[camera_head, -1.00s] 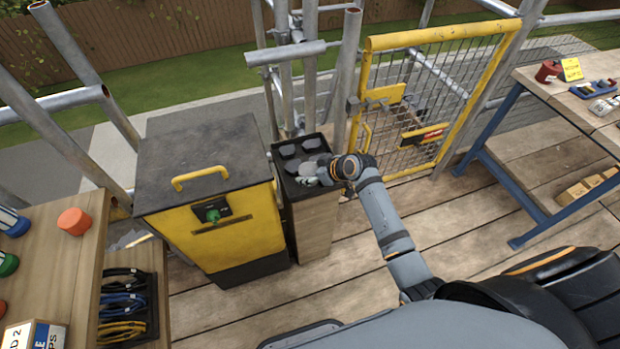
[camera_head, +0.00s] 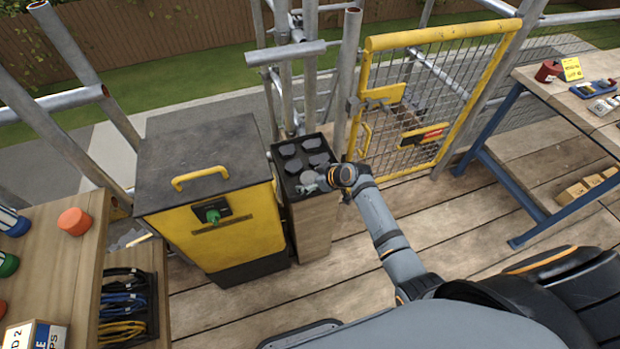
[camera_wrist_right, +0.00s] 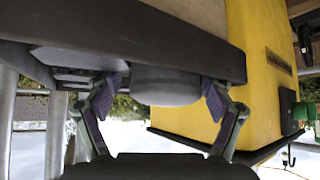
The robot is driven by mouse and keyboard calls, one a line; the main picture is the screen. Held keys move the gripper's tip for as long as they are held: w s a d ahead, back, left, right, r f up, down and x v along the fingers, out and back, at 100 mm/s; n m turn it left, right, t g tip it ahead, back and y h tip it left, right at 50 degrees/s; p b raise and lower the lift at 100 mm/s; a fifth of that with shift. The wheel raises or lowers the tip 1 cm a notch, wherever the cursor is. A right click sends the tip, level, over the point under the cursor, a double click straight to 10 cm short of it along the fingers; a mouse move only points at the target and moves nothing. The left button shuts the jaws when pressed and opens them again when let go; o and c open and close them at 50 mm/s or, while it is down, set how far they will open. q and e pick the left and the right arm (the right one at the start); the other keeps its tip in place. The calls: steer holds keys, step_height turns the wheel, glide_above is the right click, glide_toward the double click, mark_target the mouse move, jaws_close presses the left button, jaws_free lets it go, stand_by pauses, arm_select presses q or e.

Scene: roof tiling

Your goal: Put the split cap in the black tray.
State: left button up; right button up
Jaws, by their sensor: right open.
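The black tray (camera_head: 328,140) sits on top of a wooden stand and holds several dark grey caps. A lighter grey round piece (camera_head: 307,177), which looks like the split cap, lies at the tray's near end; whether it is split does not show. My right gripper (camera_head: 313,183) is at that near end of the tray. In the right wrist view the grey cap (camera_wrist_right: 167,86) is between the two spread fingers (camera_wrist_right: 160,92), with a gap at the right finger; contact at the left one is unclear. My left gripper is out of view.
A yellow cabinet (camera_head: 215,235) with a dark lid stands just left of the stand. A yellow mesh gate (camera_head: 430,100) and scaffold poles are behind and to the right. A wooden bench (camera_head: 60,260) is at the left and a blue-framed workbench (camera_head: 500,150) at the right.

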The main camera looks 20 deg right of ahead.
steer(key=shift+r, duration=0.2)
steer(key=v, duration=1.2)
steer(key=shift+a+p, duration=0.15)
steer(key=shift+p, duration=0.15)
